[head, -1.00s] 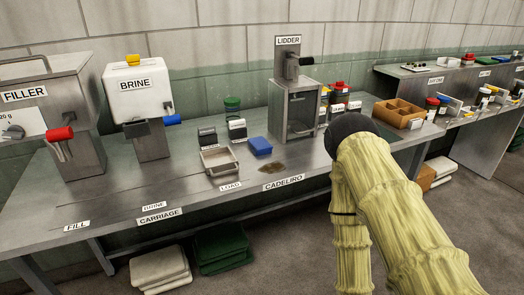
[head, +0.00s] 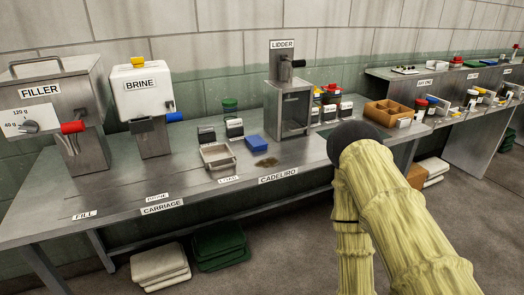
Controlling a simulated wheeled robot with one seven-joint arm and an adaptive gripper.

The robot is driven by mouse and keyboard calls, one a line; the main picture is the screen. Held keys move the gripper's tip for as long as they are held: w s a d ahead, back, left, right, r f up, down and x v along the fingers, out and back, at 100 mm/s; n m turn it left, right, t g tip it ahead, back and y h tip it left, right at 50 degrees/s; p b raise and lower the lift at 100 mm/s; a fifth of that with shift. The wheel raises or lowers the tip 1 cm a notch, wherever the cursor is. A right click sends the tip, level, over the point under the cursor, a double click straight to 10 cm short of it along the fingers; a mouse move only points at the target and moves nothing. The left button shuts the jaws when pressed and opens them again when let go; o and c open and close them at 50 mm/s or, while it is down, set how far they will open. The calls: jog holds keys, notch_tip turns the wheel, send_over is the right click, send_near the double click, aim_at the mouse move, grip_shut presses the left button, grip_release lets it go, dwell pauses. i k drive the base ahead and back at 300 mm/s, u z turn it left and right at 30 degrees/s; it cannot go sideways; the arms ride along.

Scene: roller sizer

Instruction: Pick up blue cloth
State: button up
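A small blue folded piece (head: 254,143), which looks like the blue cloth, lies flat on the steel bench (head: 190,180). It is right of a shallow metal tray (head: 217,157) and left of the LIDDER stand, just behind a brown stain or spill (head: 267,162). My arm, in a pale yellow ribbed sleeve with a dark rounded joint, fills the lower right. My gripper's fingers do not show. Nothing of my arm touches the blue cloth.
The LIDDER (head: 289,105) stands right of the cloth; the BRINE tank (head: 145,92) and FILLER (head: 55,95) are at left. A wooden divided box (head: 388,112) and jars are at right. Folded white cloths (head: 160,264) and green cloths (head: 220,245) lie under the bench.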

aim_at(255, 143)
jog(key=k, duration=0.25)
jog(key=u, duration=1.2)
jog(key=i, duration=0.8)
jog(key=z, duration=0.9)
